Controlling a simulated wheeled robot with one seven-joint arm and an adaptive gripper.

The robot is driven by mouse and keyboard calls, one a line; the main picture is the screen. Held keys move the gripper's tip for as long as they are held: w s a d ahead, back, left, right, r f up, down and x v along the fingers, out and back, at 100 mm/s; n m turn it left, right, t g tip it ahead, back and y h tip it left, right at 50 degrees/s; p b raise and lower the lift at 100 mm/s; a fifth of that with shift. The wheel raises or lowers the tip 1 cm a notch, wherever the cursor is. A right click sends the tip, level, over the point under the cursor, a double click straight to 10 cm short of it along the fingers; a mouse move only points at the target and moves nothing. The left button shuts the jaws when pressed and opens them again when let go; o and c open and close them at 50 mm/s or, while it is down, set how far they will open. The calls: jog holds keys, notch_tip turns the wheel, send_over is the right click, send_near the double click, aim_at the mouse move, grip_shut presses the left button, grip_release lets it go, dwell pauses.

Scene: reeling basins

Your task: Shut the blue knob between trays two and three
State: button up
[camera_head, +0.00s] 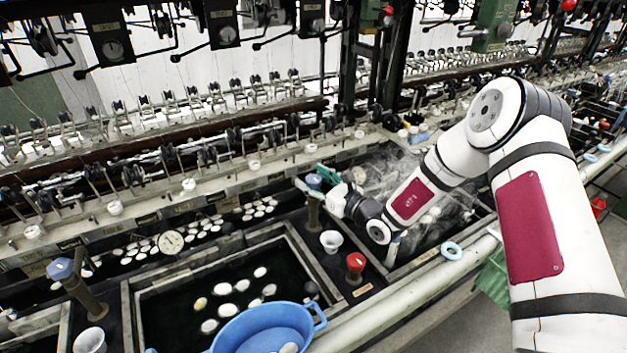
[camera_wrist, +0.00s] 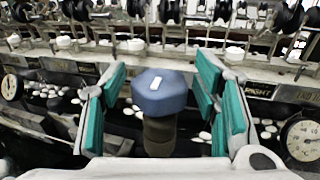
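A blue knob (camera_head: 313,181) with a faceted cap stands on a brown post between two dark water trays. In the wrist view the blue knob (camera_wrist: 162,96) is large and central, with a short white mark on its top. My gripper (camera_wrist: 162,72) is open, with a teal-padded finger on each side of the knob and a visible gap on both sides. In the head view my gripper (camera_head: 318,178) is at the knob, partly covering it. I cannot tell how far down the fingers reach.
A red knob (camera_head: 356,262) and a white cup (camera_head: 331,241) stand in front of the blue knob. Another blue knob (camera_head: 60,269) is at the left. A blue basin (camera_head: 262,329) sits at the front edge. Dial gauges (camera_wrist: 303,140) flank the gripper. Reeling rails run behind.

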jog(key=v, duration=1.2)
